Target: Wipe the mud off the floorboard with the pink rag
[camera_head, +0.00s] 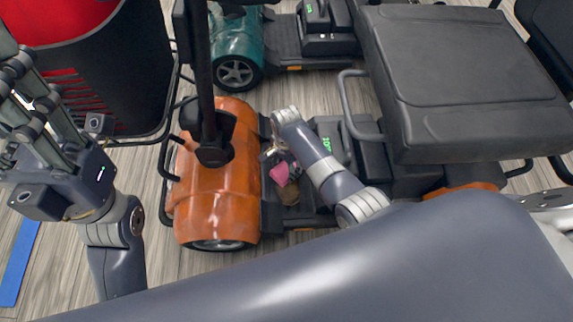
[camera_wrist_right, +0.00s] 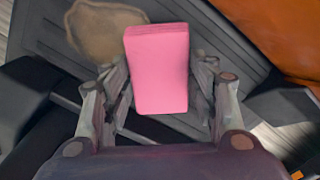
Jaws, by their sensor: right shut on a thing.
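The pink rag (camera_wrist_right: 158,70) is a folded block held between the fingers of my right gripper (camera_wrist_right: 158,92), which is shut on it. In the head view the rag (camera_head: 279,173) shows just above the dark floorboard (camera_head: 270,214) of the orange scooter (camera_head: 217,190). The brown mud patch (camera_head: 289,193) lies on the floorboard beside the rag. In the right wrist view the mud (camera_wrist_right: 107,31) is a rounded tan blotch up and left of the rag. Whether the rag touches the board is unclear. My left gripper (camera_head: 22,95) is raised at the left, fingers spread and empty.
The scooter's black seat (camera_head: 465,80) overhangs the right side, and its steering column (camera_head: 204,80) rises at the front. A teal scooter (camera_head: 236,48) stands behind. A red and black seat or basket (camera_head: 85,70) fills the upper left. Wood floor with a blue strip (camera_head: 18,262) shows at left.

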